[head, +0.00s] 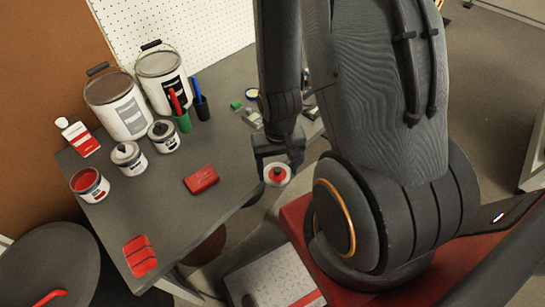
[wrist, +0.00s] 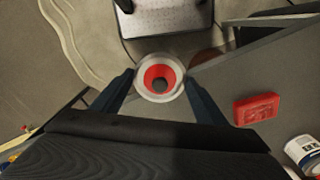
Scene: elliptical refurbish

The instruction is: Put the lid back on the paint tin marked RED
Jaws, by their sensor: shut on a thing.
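My gripper (head: 277,163) is shut on a round pale lid (head: 278,175) with a red centre and a dark knob. In the wrist view the lid (wrist: 146,90) sits between the two fingers of my gripper (wrist: 160,82). It is held off the right edge of the table, with floor visible beyond. An open tin (head: 89,186) with red inside stands at the table's left edge, well left of my gripper. Its label is too small to read. I cannot make out the open tin in the wrist view.
Two small tins with grey lids (head: 129,158) (head: 163,136) stand near the open tin, with large pails (head: 117,106) behind. A red block (head: 201,179) lies between my gripper and the open tin. A red cloth (head: 140,256) lies at the front. The grey table (head: 165,215) is bare around them.

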